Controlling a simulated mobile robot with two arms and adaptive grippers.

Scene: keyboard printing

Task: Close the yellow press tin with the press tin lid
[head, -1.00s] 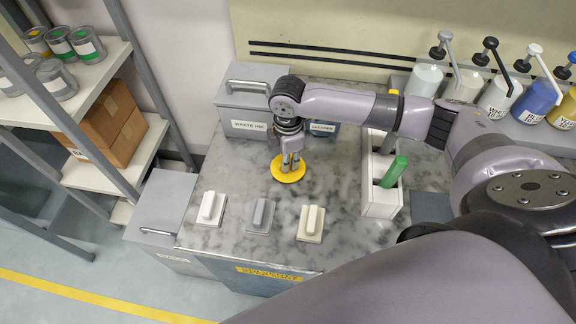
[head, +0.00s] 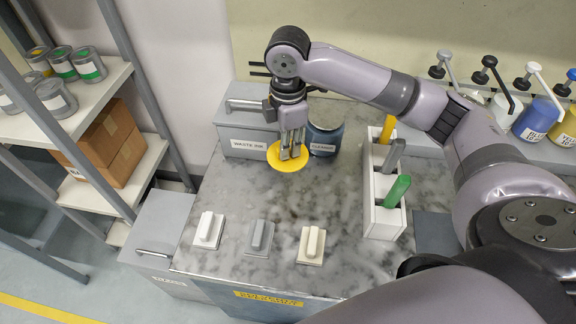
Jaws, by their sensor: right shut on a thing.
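A round yellow disc, apparently the press tin lid (head: 277,162), is held flat in my right gripper (head: 292,153), which is shut on it. The lid appears above the marbled worktop, in front of the grey waste ink box. I cannot tell its exact height. No press tin shows under it. A grey tin with yellow on its top (head: 38,53) stands on the upper shelf at the left, beside tins with green tops. I cannot tell whether it is the yellow press tin. My left gripper is out of view.
The waste ink box (head: 247,148) and blue cleaner jar (head: 325,140) stand behind the lid. A white holder (head: 383,222) with coloured tools is to the right. Several handled blocks line the front, including a white one (head: 208,231). The worktop's middle is clear.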

